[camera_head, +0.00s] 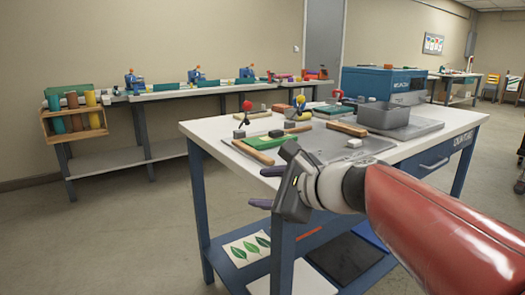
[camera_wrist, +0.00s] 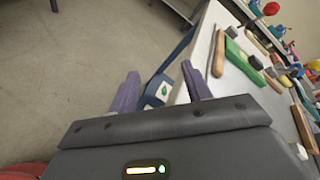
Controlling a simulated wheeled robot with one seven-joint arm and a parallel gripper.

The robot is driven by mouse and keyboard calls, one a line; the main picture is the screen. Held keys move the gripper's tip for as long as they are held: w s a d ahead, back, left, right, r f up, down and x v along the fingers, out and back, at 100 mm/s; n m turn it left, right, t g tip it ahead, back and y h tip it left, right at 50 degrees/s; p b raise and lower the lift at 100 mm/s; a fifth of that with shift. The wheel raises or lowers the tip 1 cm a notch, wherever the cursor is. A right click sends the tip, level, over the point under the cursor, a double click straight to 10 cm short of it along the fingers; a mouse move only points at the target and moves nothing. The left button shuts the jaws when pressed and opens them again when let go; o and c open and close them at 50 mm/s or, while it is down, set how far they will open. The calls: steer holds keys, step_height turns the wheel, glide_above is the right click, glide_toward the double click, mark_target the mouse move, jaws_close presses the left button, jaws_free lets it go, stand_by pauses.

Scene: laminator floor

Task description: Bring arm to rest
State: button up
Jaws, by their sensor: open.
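My gripper (camera_head: 262,188) is at the front left corner of the white-topped table (camera_head: 215,128), just off its edge, with my red arm reaching in from the right. Its two purple fingers are spread apart with nothing between them. In the wrist view the gripper (camera_wrist: 160,80) shows the floor and a blue table leg beyond the open fingers. The tabletop lies to the right in that view.
The table holds a grey mat (camera_head: 335,146), a green block (camera_head: 262,141), wooden-handled tools, a grey bin (camera_head: 383,116) and a blue machine (camera_head: 385,84). A lower shelf holds leaf-print sheets (camera_head: 247,250). Floor (camera_head: 120,235) at the left is clear. A long bench stands behind.

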steer(key=s+d+f+n+g+h, duration=0.2)
steer(key=s+d+f+n+h, duration=0.3)
steer(key=s+d+f+n, duration=0.2)
steer(key=s+d+f+n+g+h, duration=0.2)
steer(key=s+d+f+n+h, duration=0.3)
steer(key=s+f+n, duration=0.6)
steer(key=shift+s+d, duration=0.6)
steer(key=shift+d, duration=0.65)
